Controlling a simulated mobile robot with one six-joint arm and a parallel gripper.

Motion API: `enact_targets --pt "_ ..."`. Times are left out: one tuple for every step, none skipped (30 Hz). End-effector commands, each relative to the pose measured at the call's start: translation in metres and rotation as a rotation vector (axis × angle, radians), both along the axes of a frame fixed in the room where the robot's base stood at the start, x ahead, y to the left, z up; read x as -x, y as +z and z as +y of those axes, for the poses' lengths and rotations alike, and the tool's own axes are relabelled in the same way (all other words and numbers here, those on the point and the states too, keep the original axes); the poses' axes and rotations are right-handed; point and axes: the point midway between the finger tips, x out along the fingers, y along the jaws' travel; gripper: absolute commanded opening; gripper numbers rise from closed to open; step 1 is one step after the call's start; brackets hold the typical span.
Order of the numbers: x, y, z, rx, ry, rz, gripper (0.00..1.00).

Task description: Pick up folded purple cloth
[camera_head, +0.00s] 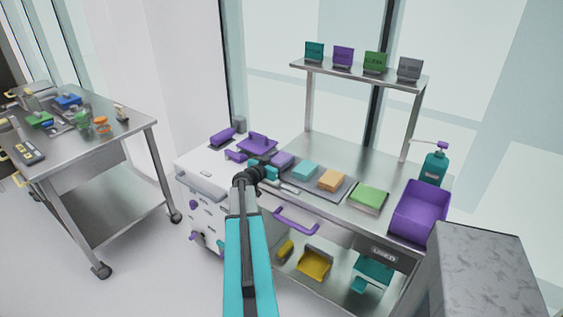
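A folded purple cloth (282,160) lies at the left end of a row of folded cloths on a grey tray (341,192) on the steel table. My gripper (270,170), with teal fingers beyond a black wrist, is just in front of and left of the purple cloth, and its fingers overlap the cloth's near left edge in the picture. Whether they touch it is unclear. The fingers are too small to tell open from shut. A teal cloth (305,171), an orange cloth (332,180) and a green cloth (368,196) lie to the right.
A purple bin (420,211) and a teal pump bottle (434,168) stand at the table's right. Purple items (257,143) lie on the white drawer cabinet (203,184) at left. A raised shelf (358,75) holds coloured signs. A cluttered steel cart (86,152) stands far left.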

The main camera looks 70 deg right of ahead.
Motion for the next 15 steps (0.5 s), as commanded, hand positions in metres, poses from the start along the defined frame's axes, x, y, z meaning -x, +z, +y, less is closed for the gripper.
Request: enact_targets --pt "0.0001 -0.0001 0.0000 0.000 0.000 0.000 0.33" --pt "0.0000 -0.0001 0.0000 0.000 0.000 0.000 0.31" --pt "0.0001 0.0000 0.0001 0.000 0.000 0.000 0.31" --pt "0.0000 0.0000 0.0001 0.000 0.000 0.000 0.31" --pt "0.0000 0.0000 0.0001 0.000 0.000 0.000 0.31" --pt "0.0000 0.0000 0.0001 0.000 0.000 0.000 0.31" --pt "0.0000 -0.0001 0.0001 0.000 0.000 0.000 0.31" --pt "0.0000 0.0000 0.0001 0.000 0.000 0.000 0.31" --pt "0.0000 0.0001 0.0002 0.000 0.000 0.000 0.31" --pt "0.0000 0.0003 0.0001 0.000 0.000 0.000 0.31" --pt "-0.0001 0.0005 0.0001 0.000 0.000 0.000 0.31" --pt "-0.0001 0.0010 0.0001 0.000 0.000 0.000 0.31" --pt "-0.0001 0.0016 0.0003 0.000 0.000 0.000 0.31" --pt "-0.0001 0.0023 0.0003 0.000 0.000 0.000 0.31" --pt "-0.0001 0.0035 0.0002 0.001 0.000 0.000 0.31"
